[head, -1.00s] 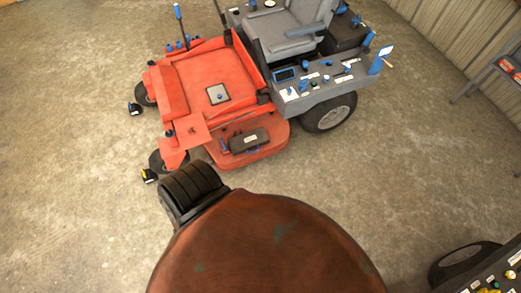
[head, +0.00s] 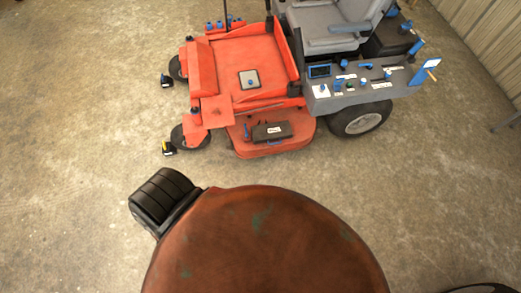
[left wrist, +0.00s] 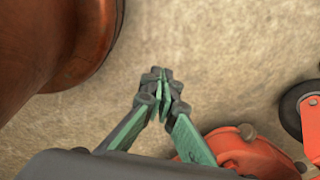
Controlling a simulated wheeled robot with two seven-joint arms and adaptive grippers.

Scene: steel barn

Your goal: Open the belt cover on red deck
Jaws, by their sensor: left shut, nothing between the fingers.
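A red riding mower stands in the upper middle of the head view. Its red deck (head: 283,149) sticks out at the near side, below the footplate. The belt cover (head: 271,131), a dark flat box with a small white label, lies on that deck and looks closed. A small blue part stands just left of it. My left gripper (left wrist: 164,75) shows only in the left wrist view. It is shut and empty above bare concrete, with red machine parts (left wrist: 240,152) below it in the picture. The cover cannot be made out there. My right gripper is in neither view.
The mower has front caster wheels (head: 188,136), a large rear wheel (head: 362,118), a grey seat (head: 335,38) and a side console (head: 345,88). An orange-hubbed wheel (left wrist: 308,115) shows in the wrist view. Concrete floor (head: 440,180) is clear right of the mower.

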